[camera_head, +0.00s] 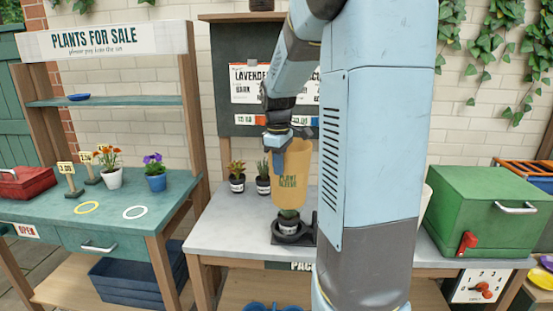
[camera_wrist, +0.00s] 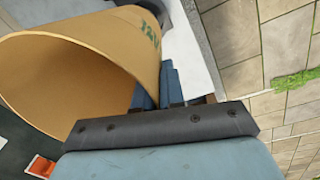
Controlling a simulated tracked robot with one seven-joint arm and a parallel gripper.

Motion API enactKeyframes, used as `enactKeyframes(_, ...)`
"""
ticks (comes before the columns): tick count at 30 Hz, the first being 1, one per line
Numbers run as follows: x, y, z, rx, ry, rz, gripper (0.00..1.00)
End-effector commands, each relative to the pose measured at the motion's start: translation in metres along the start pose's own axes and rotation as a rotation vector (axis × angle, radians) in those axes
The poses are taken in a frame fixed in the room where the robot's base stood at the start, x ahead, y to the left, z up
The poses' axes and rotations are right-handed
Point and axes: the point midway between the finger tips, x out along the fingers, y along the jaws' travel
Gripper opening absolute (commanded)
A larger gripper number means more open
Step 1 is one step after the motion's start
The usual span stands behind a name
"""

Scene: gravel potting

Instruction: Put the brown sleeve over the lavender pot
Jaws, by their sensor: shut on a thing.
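The brown sleeve (camera_head: 290,178), a tan flared tube printed "PLANT SLEEVE", is upright with its wide mouth up. My gripper (camera_head: 278,158) is shut on its upper wall at the left. In the wrist view the sleeve (camera_wrist: 85,65) fills the upper left, and the blue fingers of my gripper (camera_wrist: 165,88) pinch its rim. Directly below the sleeve, a small dark pot with a pale label (camera_head: 289,226) stands in a black holder (camera_head: 280,239) on the grey bench. The sleeve's lower end hides most of its plant, so I cannot tell how far the sleeve surrounds it.
Two potted plants, one orange-yellow (camera_head: 237,184) and one tall green (camera_head: 263,185), stand left of the sleeve. A sign board (camera_head: 236,112) stands behind. A green box (camera_head: 490,212) is at the right. The bench's front left is clear.

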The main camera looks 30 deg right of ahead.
Motion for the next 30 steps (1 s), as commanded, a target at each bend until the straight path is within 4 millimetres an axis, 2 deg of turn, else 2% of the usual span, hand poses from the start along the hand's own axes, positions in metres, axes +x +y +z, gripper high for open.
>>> enactKeyframes(30,0.081,-0.006,0.000,0.001,0.000,-0.001,0.00)
